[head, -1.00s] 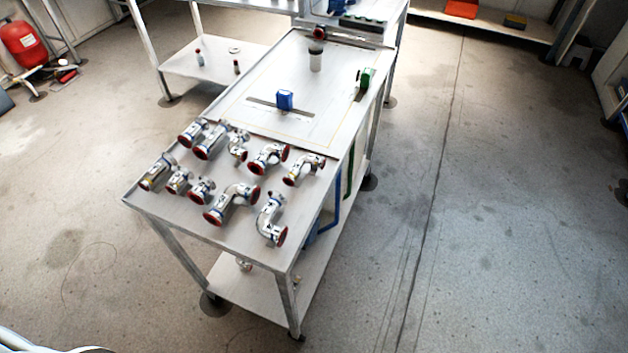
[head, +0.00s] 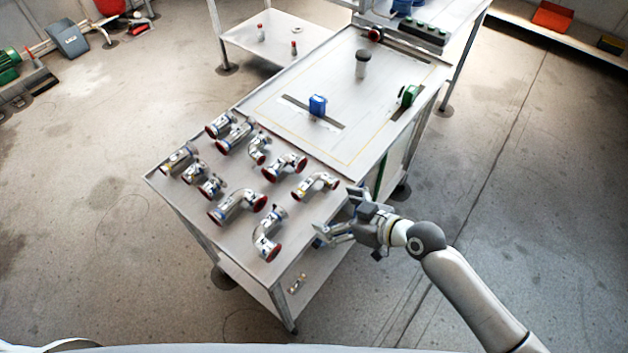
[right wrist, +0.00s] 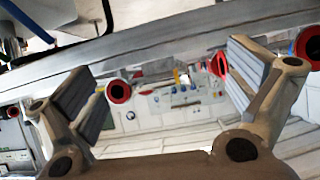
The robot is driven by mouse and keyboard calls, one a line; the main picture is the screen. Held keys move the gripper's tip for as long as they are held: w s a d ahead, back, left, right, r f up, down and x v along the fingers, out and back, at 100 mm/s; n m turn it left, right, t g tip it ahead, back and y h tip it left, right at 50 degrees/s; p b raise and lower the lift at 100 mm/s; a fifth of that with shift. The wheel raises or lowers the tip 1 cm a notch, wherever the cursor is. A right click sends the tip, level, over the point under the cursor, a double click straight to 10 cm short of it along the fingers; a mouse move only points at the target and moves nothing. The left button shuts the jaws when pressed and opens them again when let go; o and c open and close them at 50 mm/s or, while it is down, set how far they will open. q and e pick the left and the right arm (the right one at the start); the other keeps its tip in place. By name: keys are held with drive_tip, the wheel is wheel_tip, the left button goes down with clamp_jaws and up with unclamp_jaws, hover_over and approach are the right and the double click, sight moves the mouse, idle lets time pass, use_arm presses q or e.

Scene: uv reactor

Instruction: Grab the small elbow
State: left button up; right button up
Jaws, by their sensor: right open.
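Several shiny metal pipe fittings with red end caps lie on the near half of the table (head: 185,203). Smaller bent ones include one in the back row (head: 259,150) and one in the middle left (head: 211,186); I cannot tell which is the small elbow. An elbow (head: 316,186) lies nearest my right gripper (head: 338,213), and another bent piece (head: 268,236) lies at the front right. My right gripper is open and empty at the table's right edge, apart from the fittings. In the right wrist view its fingers (right wrist: 165,88) are spread, with red-rimmed ends (right wrist: 118,92) beyond. My left gripper is out of view.
On the table's far half stand a blue block (head: 317,105), a green clamp-like part (head: 408,96) and a dark-topped cylinder (head: 362,64). The fittings lie close together. A lower shelf (head: 318,272) is under the table. Floor to the right is open.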

sight(311, 184)
drive_tip(key=shift+n+t+y, duration=0.3)
drive_tip(key=shift+n+y, duration=0.1)
drive_tip(key=shift+y, duration=0.2)
drive_tip(key=w+r, duration=0.2)
drive_tip(key=r, duration=0.1)
drive_tip(key=shift+w+a+r, duration=0.1)
drive_tip(key=shift+w+r, duration=0.1)
drive_tip(key=shift+w, duration=0.1)
drive_tip(key=shift+w+a+r, duration=0.15)
drive_tip(key=shift+w+a, duration=0.15)
drive_tip(key=shift+a, duration=0.1)
drive_tip(key=shift+w+a+f+p, duration=0.3)
drive_tip(key=shift+w+a+p, duration=0.1)
drive_tip(key=shift+a, duration=0.05)
drive_tip(key=shift+p+x, duration=0.35)
drive_tip(key=shift+x, duration=2.4)
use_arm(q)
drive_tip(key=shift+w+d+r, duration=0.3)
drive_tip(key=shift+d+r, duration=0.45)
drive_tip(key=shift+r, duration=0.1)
use_arm(e)
drive_tip(key=c, duration=0.9)
